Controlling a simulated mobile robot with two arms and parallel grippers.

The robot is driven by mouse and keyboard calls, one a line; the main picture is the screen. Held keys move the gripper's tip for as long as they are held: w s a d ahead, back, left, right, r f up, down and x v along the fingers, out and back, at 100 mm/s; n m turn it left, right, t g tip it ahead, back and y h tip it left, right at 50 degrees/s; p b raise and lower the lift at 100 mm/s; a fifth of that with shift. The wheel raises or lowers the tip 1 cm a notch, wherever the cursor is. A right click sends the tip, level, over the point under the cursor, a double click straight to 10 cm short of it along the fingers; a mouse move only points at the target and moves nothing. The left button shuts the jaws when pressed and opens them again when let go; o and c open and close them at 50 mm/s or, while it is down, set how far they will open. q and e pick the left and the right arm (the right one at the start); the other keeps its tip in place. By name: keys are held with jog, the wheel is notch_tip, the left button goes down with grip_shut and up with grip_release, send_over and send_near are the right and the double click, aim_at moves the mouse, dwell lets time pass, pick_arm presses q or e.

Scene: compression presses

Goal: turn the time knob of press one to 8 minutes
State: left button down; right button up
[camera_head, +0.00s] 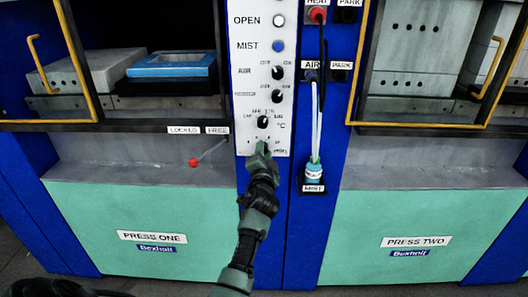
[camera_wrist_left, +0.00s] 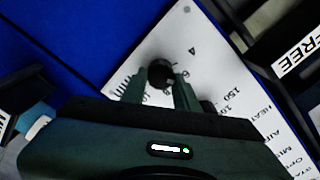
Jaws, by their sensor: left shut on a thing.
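Press one's white control panel (camera_head: 245,95) stands between the two presses. My left gripper (camera_head: 262,148) is at its lowest dial and mostly covers the time knob in the head view. In the left wrist view the dark round time knob (camera_wrist_left: 160,71) sits between the two fingers of my left gripper (camera_wrist_left: 160,82), which is shut on it. Dial marks 4 and 6 show on the panel beside the knob. The knob's pointer is too dark to read. The temperature knob (camera_head: 263,122) is just above the gripper. My right gripper is not in view.
A red plug (camera_head: 317,14) and a hose ending in a mist bottle (camera_head: 314,176) hang right of the panel. A red-tipped lever (camera_head: 194,163) sticks out at the left. Press one's yellow-edged guard (camera_head: 75,60) and press two's guard (camera_head: 362,60) flank the panel.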

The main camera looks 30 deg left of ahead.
pick_arm(q)
jog(key=m, duration=0.3)
jog(key=m+p, duration=0.1)
jog(key=m, duration=0.2)
jog(key=m+p, duration=0.1)
jog(key=m, duration=0.2)
jog(key=shift+a+r, duration=0.1)
jog(key=shift+a, duration=0.15)
jog(key=shift+a+r+m, duration=0.1)
jog(key=shift+m, duration=0.2)
jog(key=c, duration=1.1)
grip_release()
jog(key=shift+o, duration=0.2)
jog(key=v, duration=0.7)
jog(key=shift+s+d+f, duration=0.2)
jog(key=shift+s+f, duration=0.05)
jog(key=shift+f, duration=0.05)
